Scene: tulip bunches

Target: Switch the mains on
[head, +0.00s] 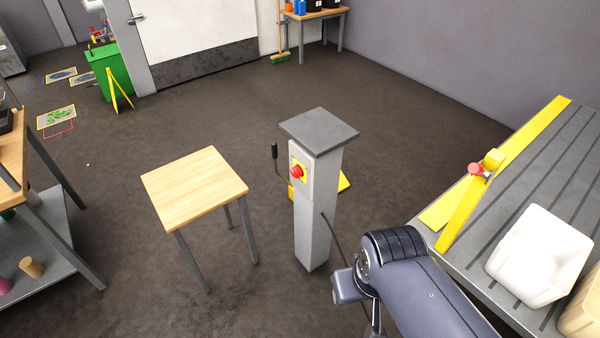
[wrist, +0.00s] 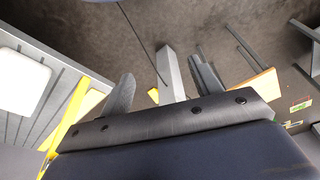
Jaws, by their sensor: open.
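A grey pedestal (head: 310,225) with a flat dark top stands in the middle of the floor in the head view. On its front face is a red knob (head: 297,172) on a yellow plate. A thin rod with a black handle (head: 275,152) stands just left of the pedestal; its attachment is unclear. In the wrist view, the pedestal (wrist: 172,75) shows beyond and between the two fingers of my gripper (wrist: 162,67), which are apart and empty. In the head view, my arm is at the lower right; the fingers are not clearly seen there.
A small wooden-topped table (head: 195,187) stands left of the pedestal. A grey slatted bench (head: 505,200) with a yellow rail, another red knob (head: 476,169) and a white bin (head: 540,255) is at right. A dark cable runs from the pedestal.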

